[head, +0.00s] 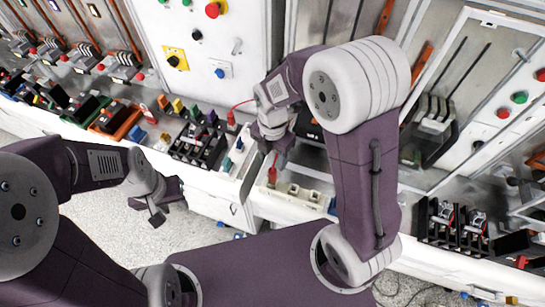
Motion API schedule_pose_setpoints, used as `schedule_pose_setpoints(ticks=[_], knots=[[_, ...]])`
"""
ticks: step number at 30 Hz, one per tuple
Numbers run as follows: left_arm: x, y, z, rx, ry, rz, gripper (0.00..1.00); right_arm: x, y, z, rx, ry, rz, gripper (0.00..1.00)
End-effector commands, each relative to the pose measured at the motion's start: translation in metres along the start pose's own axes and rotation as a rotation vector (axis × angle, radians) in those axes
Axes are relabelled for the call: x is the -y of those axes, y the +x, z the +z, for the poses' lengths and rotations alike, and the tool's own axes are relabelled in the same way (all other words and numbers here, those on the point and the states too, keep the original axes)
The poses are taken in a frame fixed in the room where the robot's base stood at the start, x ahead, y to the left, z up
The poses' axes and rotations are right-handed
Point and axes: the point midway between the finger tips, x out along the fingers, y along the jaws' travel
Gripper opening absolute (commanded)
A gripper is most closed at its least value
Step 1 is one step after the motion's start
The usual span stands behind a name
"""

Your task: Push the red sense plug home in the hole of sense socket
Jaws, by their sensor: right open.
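A red plug (272,175) stands upright on the white bench ledge near the middle of the head view. It sits at the left end of a row of small pale sockets (293,190). Whether it is fully seated cannot be told. My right gripper (277,152) is open just above the red plug, pointing down; whether it touches the plug is unclear. The socket under the plug is mostly hidden. My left gripper (165,203) hangs over the floor in front of the bench, away from the plug, holding nothing that I can see; its jaw opening is unclear.
Another red connector (231,118) with a red lead stands behind, to the left. Black breaker units (199,143) and coloured blocks fill the bench on the left. More black units (453,225) stand at the right. A white panel with buttons (198,35) rises behind. My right arm hides part of the bench.

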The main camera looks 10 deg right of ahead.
Motion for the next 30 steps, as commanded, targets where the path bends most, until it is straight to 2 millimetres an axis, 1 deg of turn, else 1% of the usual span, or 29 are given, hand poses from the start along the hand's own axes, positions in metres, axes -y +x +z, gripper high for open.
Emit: schedule_pose_setpoints(ticks=[5,6,8,9,11,12,15,18,19,22,26,30], knots=[[0.000,0.000,0.000,0.000,0.000,0.000,0.36,0.000,0.000,0.000,0.000,0.000,0.000,0.50],[0.000,0.000,0.000,0.000,0.000,0.000,0.36,0.000,0.000,0.000,0.000,0.000,0.000,0.48],[0.000,-0.004,0.000,0.000,0.000,0.000,0.36,0.000,-0.002,0.000,-0.001,0.008,-0.001,0.31],[0.000,-0.013,-0.001,0.000,0.000,0.000,0.36,0.000,-0.007,0.000,-0.001,0.027,-0.002,0.20],[-0.001,-0.032,-0.003,0.001,0.000,0.000,0.36,0.000,-0.016,0.000,-0.002,0.082,-0.005,0.03],[-0.001,-0.046,-0.005,0.000,0.000,0.000,0.36,0.000,-0.021,0.000,-0.003,0.130,-0.007,0.00],[-0.001,-0.071,-0.007,-0.001,0.000,0.000,0.36,0.000,-0.026,-0.001,-0.002,0.249,-0.006,0.00],[-0.002,-0.085,-0.009,0.000,0.000,0.000,0.36,0.001,-0.026,-0.001,-0.002,0.336,-0.005,0.00],[-0.002,-0.086,-0.009,0.000,0.000,0.000,0.36,0.001,-0.025,-0.001,-0.001,0.354,-0.003,0.00],[-0.002,-0.086,-0.009,0.000,0.000,0.000,0.36,0.001,-0.020,-0.001,-0.001,0.383,-0.002,0.00],[-0.002,-0.081,-0.008,0.000,0.000,0.000,0.36,0.000,-0.015,-0.001,0.000,0.384,0.000,0.00],[-0.001,-0.069,-0.007,0.000,0.000,0.000,0.36,0.000,-0.002,-0.001,0.000,0.383,0.000,0.00]])
